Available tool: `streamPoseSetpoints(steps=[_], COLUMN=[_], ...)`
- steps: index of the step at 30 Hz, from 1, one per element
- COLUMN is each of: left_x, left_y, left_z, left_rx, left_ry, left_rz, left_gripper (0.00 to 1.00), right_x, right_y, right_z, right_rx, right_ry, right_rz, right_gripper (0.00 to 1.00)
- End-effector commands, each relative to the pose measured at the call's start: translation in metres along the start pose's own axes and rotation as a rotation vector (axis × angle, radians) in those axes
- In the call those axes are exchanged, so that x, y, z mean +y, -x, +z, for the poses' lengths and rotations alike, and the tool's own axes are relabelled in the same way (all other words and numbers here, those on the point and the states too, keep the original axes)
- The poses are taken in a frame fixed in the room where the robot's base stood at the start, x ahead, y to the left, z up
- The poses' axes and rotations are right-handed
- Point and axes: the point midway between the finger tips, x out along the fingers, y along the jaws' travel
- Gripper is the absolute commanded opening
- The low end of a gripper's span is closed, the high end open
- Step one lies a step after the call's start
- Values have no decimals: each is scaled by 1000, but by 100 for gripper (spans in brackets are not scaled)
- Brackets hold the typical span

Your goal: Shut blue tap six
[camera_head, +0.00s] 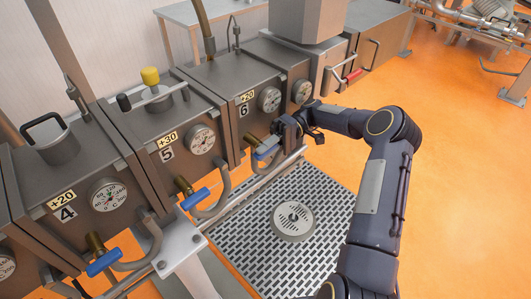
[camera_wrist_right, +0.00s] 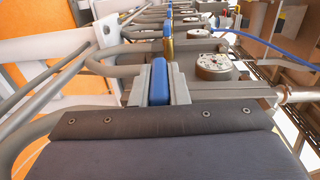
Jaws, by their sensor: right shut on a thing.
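The blue tap of unit six (camera_head: 267,147) has a blue handle on a brass valve, below the label 6. My right gripper (camera_head: 279,138) comes in from the right and is at this tap. In the right wrist view the blue handle (camera_wrist_right: 158,82) stands between the two grey fingers of my right gripper (camera_wrist_right: 159,88), which are shut on it. The gripper hides part of the tap and its valve in the head view. My left gripper is not in view.
Blue taps of unit five (camera_head: 195,198) and unit four (camera_head: 103,263) stick out to the left, with bent grey pipes. A perforated metal platform (camera_head: 240,257) with a round drain (camera_head: 293,216) lies below. Orange floor is free at the right.

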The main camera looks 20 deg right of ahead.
Motion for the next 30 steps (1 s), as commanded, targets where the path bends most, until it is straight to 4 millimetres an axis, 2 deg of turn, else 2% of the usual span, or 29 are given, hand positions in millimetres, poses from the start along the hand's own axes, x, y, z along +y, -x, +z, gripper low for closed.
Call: streamPoseSetpoints(steps=[9,22,23,24,27,30], left_x=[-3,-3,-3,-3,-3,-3], left_y=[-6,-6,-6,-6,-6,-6], left_z=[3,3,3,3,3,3], left_rx=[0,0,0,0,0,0], left_ry=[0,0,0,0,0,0], left_rz=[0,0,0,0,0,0], left_gripper=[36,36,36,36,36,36], right_x=[1,0,0,0,0,0], right_y=[0,0,0,0,0,0], right_z=[0,0,0,0,0,0], right_rx=[1,0,0,0,0,0], right_ry=[0,-1,-1,-1,-1,-1], right_rz=[-82,-91,-91,-91,-91,-90], right_gripper=[0,0,16,21,34,36])
